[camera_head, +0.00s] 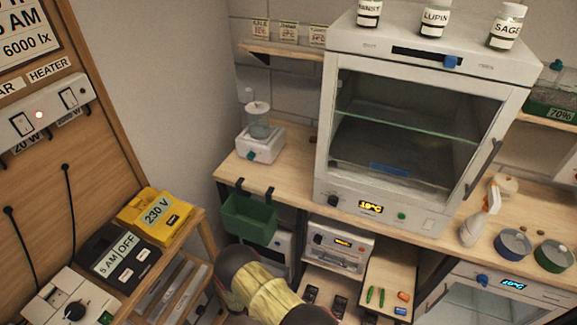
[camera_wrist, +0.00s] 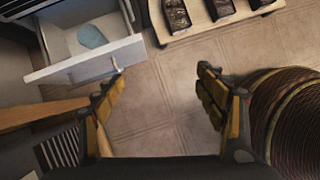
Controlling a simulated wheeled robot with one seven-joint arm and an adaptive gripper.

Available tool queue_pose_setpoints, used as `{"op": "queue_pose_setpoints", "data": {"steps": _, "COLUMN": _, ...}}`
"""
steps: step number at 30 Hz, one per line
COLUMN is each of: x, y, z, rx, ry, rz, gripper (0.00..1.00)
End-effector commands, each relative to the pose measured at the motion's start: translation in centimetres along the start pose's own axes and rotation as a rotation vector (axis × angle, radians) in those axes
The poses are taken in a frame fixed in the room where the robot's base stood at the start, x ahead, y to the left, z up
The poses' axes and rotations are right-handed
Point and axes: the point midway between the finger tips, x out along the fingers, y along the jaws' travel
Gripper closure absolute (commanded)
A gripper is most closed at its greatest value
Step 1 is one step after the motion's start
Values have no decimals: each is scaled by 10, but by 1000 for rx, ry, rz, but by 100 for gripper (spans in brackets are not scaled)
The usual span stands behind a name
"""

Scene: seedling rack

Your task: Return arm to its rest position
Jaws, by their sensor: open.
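My arm shows at the bottom centre of the head view, with a yellowish sleeve and dark joints. My gripper's fingers are out of sight there. In the wrist view my gripper (camera_wrist: 160,85) is open and empty, its two yellow-padded fingers spread wide over the tiled floor (camera_wrist: 155,110). Nothing is between the fingers. An open white drawer (camera_wrist: 95,58) with a pale blue item (camera_wrist: 91,37) inside lies beyond the left finger.
A wooden bench (camera_head: 290,175) carries a white glass-fronted cabinet (camera_head: 330,170). A green bin (camera_head: 249,222) hangs from the bench edge near my arm. A yellow 230 V box (camera_head: 150,228) stands left. A tray with dark pots (camera_wrist: 222,8) is at the wrist view's top.

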Motion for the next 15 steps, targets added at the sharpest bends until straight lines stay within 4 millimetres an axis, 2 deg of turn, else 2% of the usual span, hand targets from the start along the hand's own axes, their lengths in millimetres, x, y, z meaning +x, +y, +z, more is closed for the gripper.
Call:
{"op": "queue_pose_setpoints", "data": {"steps": 1, "x": -12, "y": -4, "z": 9, "rx": 55, "ry": -7, "rz": -20, "gripper": 28}}
{"op": "queue_pose_setpoints", "data": {"steps": 8, "x": -59, "y": -28, "z": 51, "rx": 308, "ry": -37, "rz": -119, "gripper": 28}}
{"op": "queue_pose_setpoints", "data": {"steps": 11, "x": -88, "y": -39, "z": 76, "rx": 441, "ry": -49, "rz": -161, "gripper": 28}}
{"op": "queue_pose_setpoints", "data": {"steps": 15, "x": -137, "y": -57, "z": 116, "rx": 656, "ry": -62, "rz": -224, "gripper": 28}}
